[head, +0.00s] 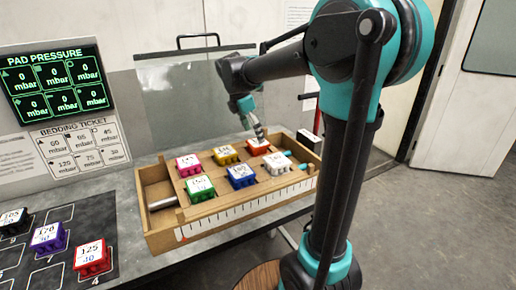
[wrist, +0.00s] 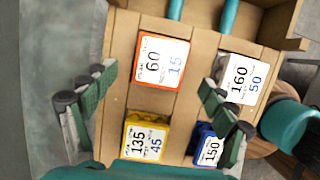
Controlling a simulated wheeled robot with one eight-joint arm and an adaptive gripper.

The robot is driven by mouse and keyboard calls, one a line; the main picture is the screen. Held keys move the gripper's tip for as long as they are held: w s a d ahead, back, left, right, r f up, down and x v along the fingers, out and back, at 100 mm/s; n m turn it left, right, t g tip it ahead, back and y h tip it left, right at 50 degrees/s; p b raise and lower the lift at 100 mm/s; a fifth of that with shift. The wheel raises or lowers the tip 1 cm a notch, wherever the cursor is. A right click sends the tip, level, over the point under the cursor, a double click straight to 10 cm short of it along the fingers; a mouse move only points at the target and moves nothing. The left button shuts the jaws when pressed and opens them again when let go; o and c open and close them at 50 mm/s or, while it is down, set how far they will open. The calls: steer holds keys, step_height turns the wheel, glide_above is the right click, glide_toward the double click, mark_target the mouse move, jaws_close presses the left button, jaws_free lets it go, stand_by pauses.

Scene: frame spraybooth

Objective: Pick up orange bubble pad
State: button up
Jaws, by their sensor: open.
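The orange bubble pad (head: 258,147) sits at the back right of the pads in a wooden tray (head: 240,218). In the wrist view the orange pad (wrist: 161,62) has a white label reading 60 and 15. My gripper (head: 256,130) is above the orange pad, pointing down. In the wrist view my gripper (wrist: 158,82) is open and empty, with one finger pair left of the pad and the other to its right, near the white pad (wrist: 238,76). No contact with the orange pad shows.
The tray also holds a yellow pad (head: 226,155), pink pad (head: 188,165), green pad (head: 200,188) and blue pad (head: 241,177). A dark mat (head: 88,215) at left carries black, purple and red pads. A clear panel (head: 180,95) stands behind the tray.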

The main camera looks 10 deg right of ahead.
mark_target(257, 143)
steer(key=shift+x, duration=2.55)
steer(key=c, duration=1.2)
steer(key=shift+r, duration=0.1)
